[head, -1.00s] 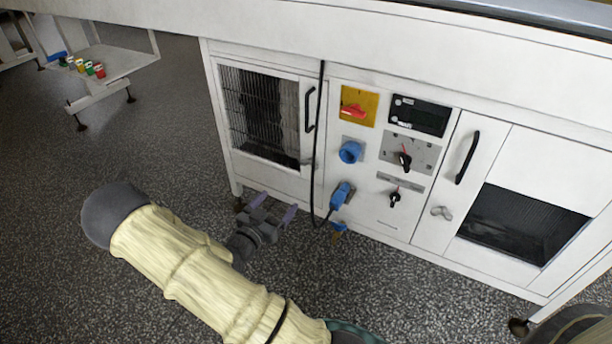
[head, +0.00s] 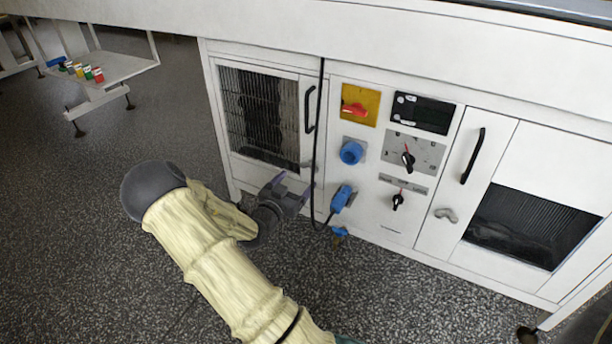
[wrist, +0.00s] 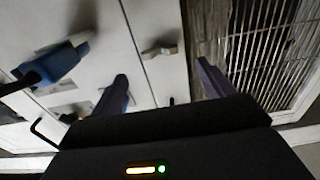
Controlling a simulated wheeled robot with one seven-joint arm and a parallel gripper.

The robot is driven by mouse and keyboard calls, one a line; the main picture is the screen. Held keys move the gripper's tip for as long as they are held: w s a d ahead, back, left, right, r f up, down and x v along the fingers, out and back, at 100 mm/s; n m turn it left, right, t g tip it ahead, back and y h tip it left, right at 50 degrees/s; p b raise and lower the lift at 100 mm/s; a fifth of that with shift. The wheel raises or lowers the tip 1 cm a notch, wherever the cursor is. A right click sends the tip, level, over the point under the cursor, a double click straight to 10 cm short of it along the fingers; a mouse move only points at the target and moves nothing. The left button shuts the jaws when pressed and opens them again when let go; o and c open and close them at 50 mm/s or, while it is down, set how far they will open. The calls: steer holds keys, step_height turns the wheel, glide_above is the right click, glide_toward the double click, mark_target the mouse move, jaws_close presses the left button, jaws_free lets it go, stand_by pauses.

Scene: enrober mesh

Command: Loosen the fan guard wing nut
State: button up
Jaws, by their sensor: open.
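The fan guard (head: 257,115) is a dark wire grille in the left cabinet door; its bars also show at the right of the wrist view (wrist: 265,50). A small grey wing nut (head: 308,164) sits low on that door's right edge, below the black handle. In the wrist view the wing nut (wrist: 159,51) appears between and beyond my two fingers. My gripper (head: 293,184) is open and empty, in front of and slightly below the wing nut. In the wrist view my gripper (wrist: 162,80) has its purple fingers spread, apart from the nut.
A black cable hangs beside the door to a blue plug (head: 342,197), close right of my gripper; the plug also shows in the wrist view (wrist: 55,62). A second wing nut (head: 446,214) is on the right door. Open floor lies left.

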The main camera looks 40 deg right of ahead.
mark_target(307, 169)
steer(key=b+x, duration=0.2)
steer(key=x, duration=0.3)
steer(key=shift+w+d+f, duration=0.1)
steer(key=shift+w+d, duration=0.05)
steer(key=shift+d, duration=0.2)
steer(key=shift+w+d, duration=0.2)
steer(key=shift+d, duration=0.3)
steer(key=c, duration=1)
